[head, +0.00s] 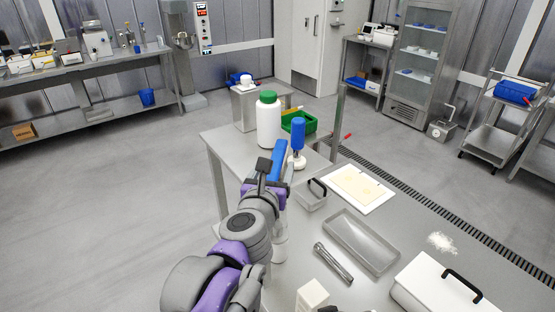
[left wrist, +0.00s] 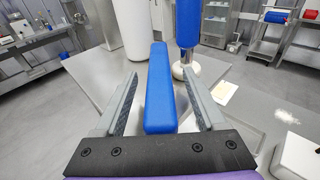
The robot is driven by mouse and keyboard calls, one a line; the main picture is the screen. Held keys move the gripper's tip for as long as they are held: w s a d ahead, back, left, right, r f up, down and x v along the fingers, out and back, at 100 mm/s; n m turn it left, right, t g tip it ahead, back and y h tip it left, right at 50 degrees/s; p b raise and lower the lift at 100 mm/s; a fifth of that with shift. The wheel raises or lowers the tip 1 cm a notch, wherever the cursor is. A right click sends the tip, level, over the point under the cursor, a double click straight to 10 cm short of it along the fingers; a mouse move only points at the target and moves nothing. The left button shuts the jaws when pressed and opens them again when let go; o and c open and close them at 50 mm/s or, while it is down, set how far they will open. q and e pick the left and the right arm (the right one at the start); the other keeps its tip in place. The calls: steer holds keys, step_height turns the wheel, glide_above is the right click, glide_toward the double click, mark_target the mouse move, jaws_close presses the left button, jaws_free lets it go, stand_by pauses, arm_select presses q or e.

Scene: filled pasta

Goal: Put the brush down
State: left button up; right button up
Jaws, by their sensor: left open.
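The brush shows as a long blue bar (head: 279,160) at the table's left edge in the head view. In the left wrist view the blue brush (left wrist: 160,95) lies lengthwise between my fingers. My left gripper (head: 265,176) is open around it, with a visible gap on each side in the left wrist view (left wrist: 162,76). The brush's bristles cannot be made out. Whether the brush rests on the table is hard to tell. My right gripper is not in view.
Close beyond the brush stand a white bottle with a green cap (head: 268,120) and a blue-handled tool (head: 298,137) on a white base. A green bin (head: 300,122) is behind. To the right are a metal tray (head: 344,229), a pasta board (head: 381,199) and a white box (head: 425,290).

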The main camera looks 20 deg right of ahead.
arm_select(q)
steer(key=shift+x, duration=0.95)
steer(key=shift+s+a, duration=0.1)
steer(key=shift+c, duration=0.3)
jaws_close()
